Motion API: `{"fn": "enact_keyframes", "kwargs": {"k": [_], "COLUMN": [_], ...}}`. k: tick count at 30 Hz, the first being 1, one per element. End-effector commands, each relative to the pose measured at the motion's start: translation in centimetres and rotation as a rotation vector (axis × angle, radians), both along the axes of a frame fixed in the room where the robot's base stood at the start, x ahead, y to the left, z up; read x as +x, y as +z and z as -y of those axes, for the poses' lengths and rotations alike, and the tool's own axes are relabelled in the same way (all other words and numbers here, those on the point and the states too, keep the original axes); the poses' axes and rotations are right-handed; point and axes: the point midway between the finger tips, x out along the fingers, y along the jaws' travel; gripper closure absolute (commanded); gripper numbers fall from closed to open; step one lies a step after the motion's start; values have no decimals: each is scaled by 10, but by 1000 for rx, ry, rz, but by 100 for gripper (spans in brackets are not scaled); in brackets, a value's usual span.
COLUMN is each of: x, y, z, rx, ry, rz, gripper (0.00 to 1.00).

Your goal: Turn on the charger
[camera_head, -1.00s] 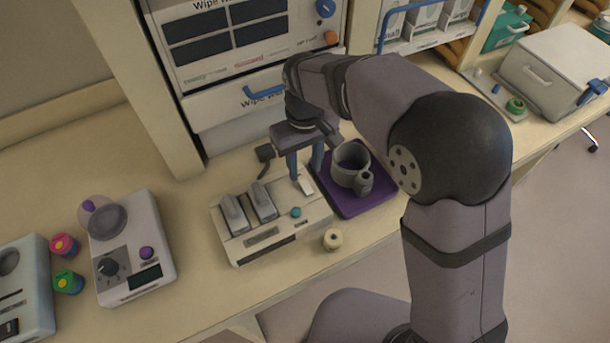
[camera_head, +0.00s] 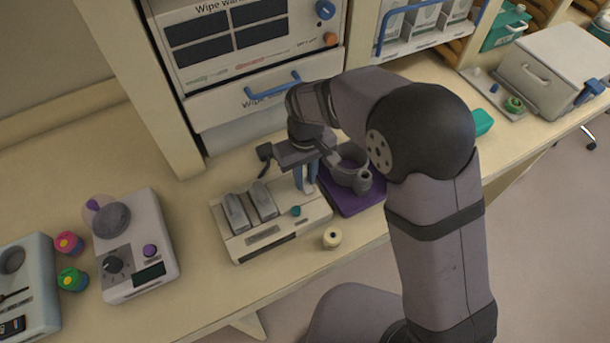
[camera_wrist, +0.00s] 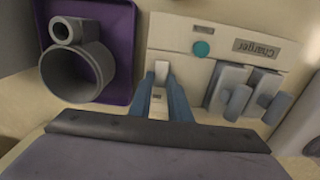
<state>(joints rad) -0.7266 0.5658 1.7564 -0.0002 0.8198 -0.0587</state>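The charger (camera_head: 282,229) is a pale box on the counter with two grey handsets (camera_head: 248,208) in its slots. A white switch lever (camera_wrist: 160,71) stands at the charger's end beside the purple tray. My gripper (camera_wrist: 160,82) points down over that end. Its two blue fingers are close together, one on each side of the white lever, and look shut on it. In the head view my gripper (camera_head: 306,183) partly hides the lever, so its exact position is unclear.
A small cream spool (camera_head: 332,237) lies in front. A scale-like device (camera_head: 140,275) is to the left. A cabinet with a blue-handled drawer (camera_head: 240,97) stands behind.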

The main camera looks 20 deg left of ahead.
Motion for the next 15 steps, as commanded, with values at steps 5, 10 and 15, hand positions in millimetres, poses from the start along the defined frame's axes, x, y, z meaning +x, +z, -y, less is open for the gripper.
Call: {"fn": "enact_keyframes", "kwargs": {"k": [5,10,15], "x": [1,2,3], "y": [2,3,1], "z": [-1,-3,-3], "rx": [-8,-48,-74], "ry": [0,0,0], "rz": [-8,-48,-74], "gripper": [100,100,100]}}
